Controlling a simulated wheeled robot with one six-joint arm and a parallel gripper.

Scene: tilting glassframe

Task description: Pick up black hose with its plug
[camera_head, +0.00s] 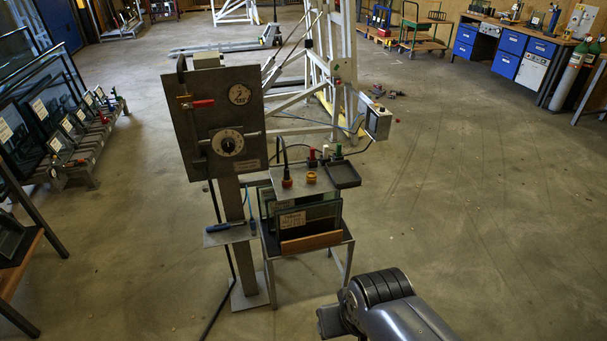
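A short black hose (284,157) rises in a hooked arc above the small grey shelf (300,191) near the middle of the view. Its lower end meets an orange-red plug (287,182) that stands upright on the shelf. A yellow-orange fitting (311,177) sits just right of the plug. Another dark hose (227,262) runs down the panel's post to the floor. My arm (385,305) enters at the bottom right, below and right of the shelf, well apart from the hose. No gripper fingers can be made out.
A dark panel (217,125) with a gauge, a dial and a red-handled valve stands left of the shelf. A black tray (343,174) and several coloured knobs are on the shelf. Glass panes (308,217) stand below it. The floor to the right is open.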

